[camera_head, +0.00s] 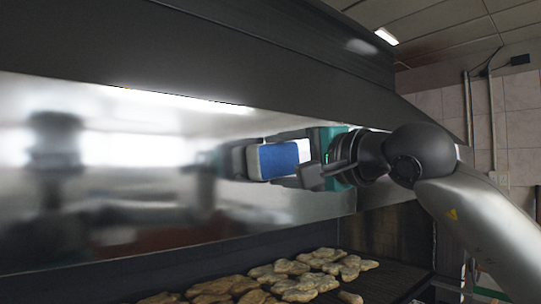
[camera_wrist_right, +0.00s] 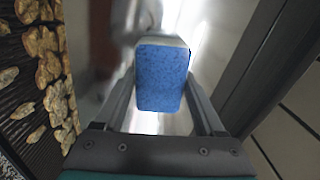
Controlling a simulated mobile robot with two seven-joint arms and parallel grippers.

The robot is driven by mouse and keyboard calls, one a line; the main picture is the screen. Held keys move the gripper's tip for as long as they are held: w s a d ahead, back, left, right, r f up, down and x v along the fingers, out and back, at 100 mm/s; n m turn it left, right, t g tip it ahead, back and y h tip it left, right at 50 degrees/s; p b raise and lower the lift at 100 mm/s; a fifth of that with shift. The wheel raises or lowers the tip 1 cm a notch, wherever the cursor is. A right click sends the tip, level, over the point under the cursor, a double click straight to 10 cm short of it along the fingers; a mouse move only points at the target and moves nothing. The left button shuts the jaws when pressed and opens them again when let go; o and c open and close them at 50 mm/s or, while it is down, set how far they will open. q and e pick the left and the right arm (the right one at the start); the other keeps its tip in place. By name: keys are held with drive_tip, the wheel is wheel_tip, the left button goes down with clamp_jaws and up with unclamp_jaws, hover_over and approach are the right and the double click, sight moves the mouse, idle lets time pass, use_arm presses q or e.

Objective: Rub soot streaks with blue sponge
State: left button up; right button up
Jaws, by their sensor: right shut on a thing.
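A blue sponge (camera_head: 279,160) with a pale backing layer is held between the fingers of my right gripper (camera_head: 284,166), in front of the shiny metal panel (camera_head: 275,215) of the hood. In the right wrist view the sponge (camera_wrist_right: 160,80) sits between the two fingers, its blue face toward the camera. The sponge is close to the panel, but I cannot tell whether it touches. The panel shows blurred dark reflections, and I cannot make out soot streaks apart from them. My left gripper is not directly in view.
Below the panel, several pieces of browned food (camera_head: 310,268) lie on the dark grill grate (camera_head: 385,282). The dark hood edge (camera_head: 230,70) overhangs above. A tiled wall (camera_head: 520,120) with pipes stands at the right.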

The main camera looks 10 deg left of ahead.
sight(261, 161)
drive_tip(key=shift+w+d+f, duration=0.15)
drive_tip(key=shift+w+d, duration=0.7)
drive_tip(key=shift+w, duration=0.3)
drive_tip(key=shift+s+a+b, duration=0.55)
drive_tip(key=shift+s+b, duration=0.15)
drive_tip(key=shift+b, duration=0.05)
drive_tip(key=shift+s+a+b, duration=0.55)
drive_tip(key=shift+s+b, duration=0.2)
drive_tip(key=shift+b, duration=0.1)
drive_tip(key=shift+s+a+b, duration=1.15)
drive_tip(key=shift+s+b, duration=0.05)
drive_tip(key=shift+s, duration=0.25)
drive_tip(key=shift+s+a+b, duration=0.5)
drive_tip(key=shift+s+a, duration=0.1)
drive_tip(key=shift+s, duration=0.2)
drive_tip(key=shift+r, duration=0.2)
